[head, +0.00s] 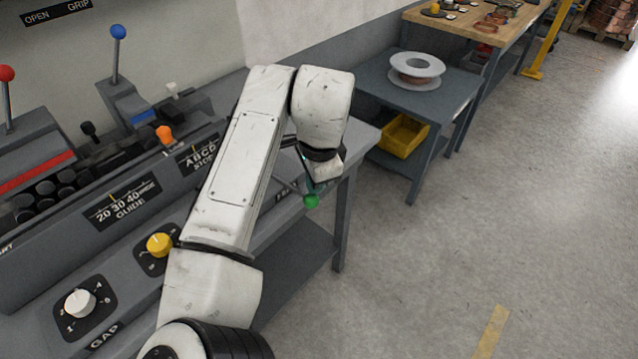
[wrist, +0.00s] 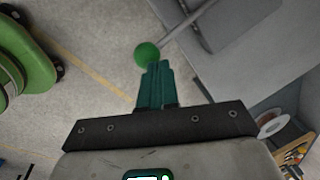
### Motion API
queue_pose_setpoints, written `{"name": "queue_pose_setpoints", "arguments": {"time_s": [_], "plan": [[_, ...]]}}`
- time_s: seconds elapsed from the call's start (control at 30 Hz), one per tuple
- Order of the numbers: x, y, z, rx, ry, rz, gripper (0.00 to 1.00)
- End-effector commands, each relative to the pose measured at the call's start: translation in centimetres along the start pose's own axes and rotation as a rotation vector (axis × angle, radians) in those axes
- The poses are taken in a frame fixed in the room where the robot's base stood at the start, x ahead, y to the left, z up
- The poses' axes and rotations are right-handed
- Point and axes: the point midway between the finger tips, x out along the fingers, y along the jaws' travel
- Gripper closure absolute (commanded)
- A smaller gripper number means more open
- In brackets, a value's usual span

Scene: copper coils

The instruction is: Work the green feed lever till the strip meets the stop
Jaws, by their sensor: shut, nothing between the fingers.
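The green ball knob (head: 311,201) of the feed lever shows just right of my forearm in the head view, on a thin grey stem running up and left behind the arm. In the wrist view, the knob (wrist: 147,53) is just beyond my fingertips, its stem (wrist: 201,15) running up and right. My gripper (wrist: 157,67) has its teal fingers shut together and empty. They look very close to the knob; I cannot tell whether they touch. An orange stop pointer (head: 165,133) stands over the ABCD scale (head: 197,158), partly hidden by my arm. I cannot make out the strip.
A yellow knob (head: 159,244) and white GAP knob (head: 80,303) are on the machine front. Blue (head: 118,32) and red (head: 6,73) levers stand behind. A grey side table (head: 437,87) carries a spool (head: 417,68). Floor at right is open.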

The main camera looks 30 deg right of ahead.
Motion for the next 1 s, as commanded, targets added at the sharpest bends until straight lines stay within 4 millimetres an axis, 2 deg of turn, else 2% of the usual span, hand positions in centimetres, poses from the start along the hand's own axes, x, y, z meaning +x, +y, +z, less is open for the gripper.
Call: {"name": "queue_pose_setpoints", "arguments": {"time_s": [0.1, 0.3, 1.0], "plan": [[1.5, 0.2, -0.1, 0.006, -0.027, -0.061, 1.0], [2.7, 0.5, -0.2, 0.004, -0.027, -0.056, 1.0], [3.5, 0.9, -0.4, 0.006, -0.027, -0.045, 1.0]]}}
